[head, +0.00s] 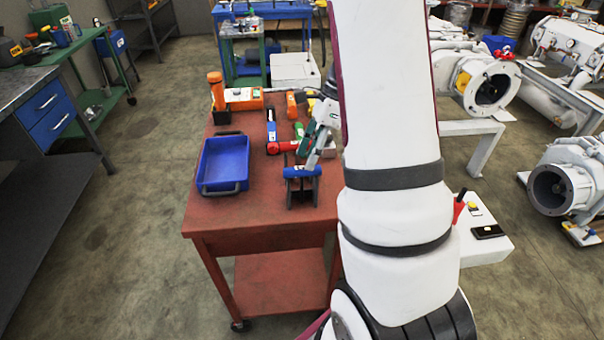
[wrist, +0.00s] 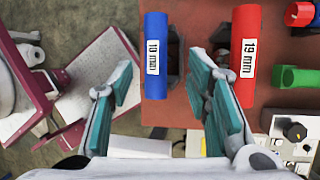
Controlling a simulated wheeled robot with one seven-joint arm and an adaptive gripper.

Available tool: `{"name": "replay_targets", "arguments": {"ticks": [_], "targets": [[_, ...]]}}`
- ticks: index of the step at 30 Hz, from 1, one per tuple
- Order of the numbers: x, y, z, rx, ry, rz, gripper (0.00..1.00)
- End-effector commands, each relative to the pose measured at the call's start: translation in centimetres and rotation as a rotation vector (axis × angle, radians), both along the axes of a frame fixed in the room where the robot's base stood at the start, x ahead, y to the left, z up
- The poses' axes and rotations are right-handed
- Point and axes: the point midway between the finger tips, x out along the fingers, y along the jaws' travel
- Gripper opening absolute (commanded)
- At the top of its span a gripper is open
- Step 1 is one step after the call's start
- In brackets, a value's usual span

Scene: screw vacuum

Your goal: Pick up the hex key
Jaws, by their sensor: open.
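A blue cylinder (wrist: 155,58) marked "10 mm" lies between the open fingers of my gripper (wrist: 164,80) in the wrist view, apart from both. It looks like a tool handle; dark parts show beside it. In the head view this blue piece (head: 300,172) sits on black supports near the table's front. My gripper (head: 314,148) is just above it there. A red cylinder (wrist: 244,65) marked "19 mm" lies parallel, to the right, its left edge close to my right finger. It shows in the head view as a red piece (head: 282,147). No hex shaft is clearly visible.
A green piece (wrist: 296,77) lies to the right of the red cylinder in the wrist view. The front left tabletop is clear.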

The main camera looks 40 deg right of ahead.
Motion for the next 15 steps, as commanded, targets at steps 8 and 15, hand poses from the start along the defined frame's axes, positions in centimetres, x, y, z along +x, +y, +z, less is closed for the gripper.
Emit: {"name": "replay_targets", "arguments": {"ticks": [8,15], "targets": [[-0.3,1.7,-3.4,0.002,0.002,0.002,0.45],[-0.2,2.2,-4.5,0.001,0.000,0.001,0.45]]}}
